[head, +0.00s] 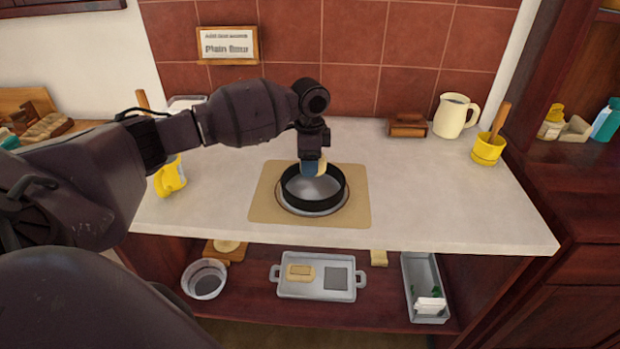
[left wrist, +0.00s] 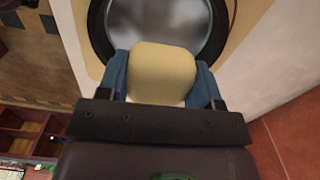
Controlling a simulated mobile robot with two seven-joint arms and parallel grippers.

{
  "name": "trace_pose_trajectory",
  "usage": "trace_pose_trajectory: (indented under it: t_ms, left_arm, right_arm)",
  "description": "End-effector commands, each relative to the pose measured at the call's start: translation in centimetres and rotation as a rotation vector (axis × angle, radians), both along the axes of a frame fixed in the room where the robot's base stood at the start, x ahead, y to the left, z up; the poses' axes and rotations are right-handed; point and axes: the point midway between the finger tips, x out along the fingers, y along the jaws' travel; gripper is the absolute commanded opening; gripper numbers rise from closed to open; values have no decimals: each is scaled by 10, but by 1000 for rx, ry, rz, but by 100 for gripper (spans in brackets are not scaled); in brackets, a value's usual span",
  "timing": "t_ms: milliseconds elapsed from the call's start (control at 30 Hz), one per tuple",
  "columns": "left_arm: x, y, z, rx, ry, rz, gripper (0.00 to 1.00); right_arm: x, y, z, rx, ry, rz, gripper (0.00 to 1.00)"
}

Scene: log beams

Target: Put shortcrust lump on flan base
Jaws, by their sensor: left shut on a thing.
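My left gripper (head: 314,167) is shut on a pale yellow shortcrust lump (head: 321,167), holding it over the back part of a round black-rimmed pan. In the left wrist view the lump (left wrist: 163,73) sits between the blue fingers of the gripper (left wrist: 165,85), with the pan's grey inside (left wrist: 150,22) beyond it. The black ring (head: 314,201) with its grey base (head: 315,188) stands on a tan mat (head: 264,205) on the counter. I cannot tell whether the lump touches the base. My right gripper is not in view.
The pale counter (head: 430,205) is clear to the right of the mat. A cream jug (head: 452,116), a yellow pot (head: 488,149) and a brown wooden block (head: 407,126) stand at the back right. A yellow mug (head: 170,177) stands at left. A grey tray (head: 318,290) lies on the lower shelf.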

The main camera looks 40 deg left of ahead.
Motion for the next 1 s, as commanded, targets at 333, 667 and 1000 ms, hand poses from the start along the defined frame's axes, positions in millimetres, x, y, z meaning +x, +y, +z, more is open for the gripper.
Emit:
trace_pose_trajectory:
  t_ms: [333,667,1000]
  left_arm:
    - [0,0,-48,0,4,1,28]
    - [0,0,-55,-1,-1,0,28]
    - [0,0,-58,-1,1,0,84]
  right_arm:
    - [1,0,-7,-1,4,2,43]
    - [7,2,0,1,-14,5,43]
    - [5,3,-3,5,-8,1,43]
